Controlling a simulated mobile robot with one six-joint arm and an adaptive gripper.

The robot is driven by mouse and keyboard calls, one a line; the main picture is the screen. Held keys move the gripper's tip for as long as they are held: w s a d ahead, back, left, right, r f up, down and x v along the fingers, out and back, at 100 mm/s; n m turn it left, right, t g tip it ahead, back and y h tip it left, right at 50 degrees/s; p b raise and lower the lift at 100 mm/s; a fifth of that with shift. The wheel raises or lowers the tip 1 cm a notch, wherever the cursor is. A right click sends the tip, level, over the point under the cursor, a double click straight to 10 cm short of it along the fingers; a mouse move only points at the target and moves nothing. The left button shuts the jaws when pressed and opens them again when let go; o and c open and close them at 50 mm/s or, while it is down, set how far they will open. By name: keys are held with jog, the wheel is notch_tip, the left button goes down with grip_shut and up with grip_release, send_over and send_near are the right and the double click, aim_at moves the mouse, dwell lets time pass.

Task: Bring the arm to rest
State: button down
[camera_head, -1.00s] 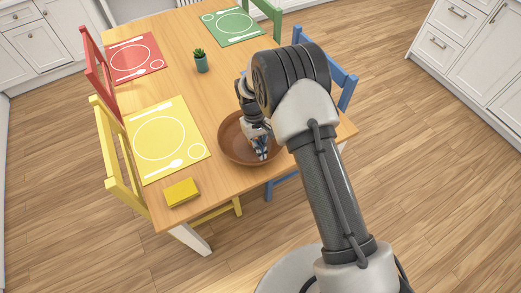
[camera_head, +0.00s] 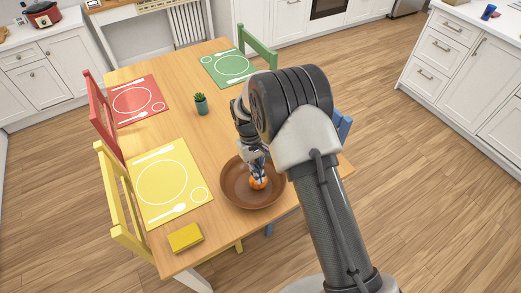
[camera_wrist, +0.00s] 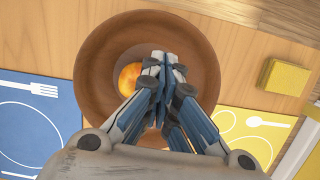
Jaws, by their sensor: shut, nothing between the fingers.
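My gripper (camera_head: 257,171) is shut and empty, with its fingers pointing down over the brown bowl (camera_head: 229,187). An orange fruit (camera_head: 258,184) lies in the bowl, partly behind the fingertips in the head view. In the wrist view the shut fingertips (camera_wrist: 164,60) are in front of the bowl (camera_wrist: 95,60), just right of the orange (camera_wrist: 129,79). I cannot tell how far above the bowl's floor the fingertips are. My arm is bent and reaches out over the table's near right part.
The wooden table (camera_head: 160,92) holds yellow (camera_head: 185,170), red (camera_head: 121,90) and green (camera_head: 215,74) placemats, a small potted plant (camera_head: 201,104) and a yellow block (camera_head: 185,238). A blue placemat (camera_wrist: 50,105) shows in the wrist view. Chairs surround the table; open floor (camera_head: 430,190) lies to the right.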

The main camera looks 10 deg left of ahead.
jog(key=s+d+r+m+t+y+b, duration=0.15)
jog(key=d+r, duration=0.25)
jog(key=r, duration=0.4)
jog(key=s+d+r+m+t+p, duration=0.15)
jog(key=d+r, duration=0.25)
jog(key=r, duration=0.5)
jog(key=s+d+r+m+b, duration=0.1)
jog(key=s+d+r+b, duration=0.2)
jog(key=r, duration=0.5)
jog(key=s+d+r+m+t, duration=0.1)
jog(key=s+d+r+t, duration=0.1)
jog(key=s+d, duration=0.3)
jog(key=s+d+r+m+t, duration=0.1)
jog(key=s+d+r+m, duration=0.1)
jog(key=s, duration=1.1)
jog(key=d+r, duration=0.1)
jog(key=d, duration=0.1)
jog(key=shift+s+d+r+t, duration=0.15)
jog(key=shift+s+d+t, duration=0.1)
jog(key=shift+d+t, duration=0.15)
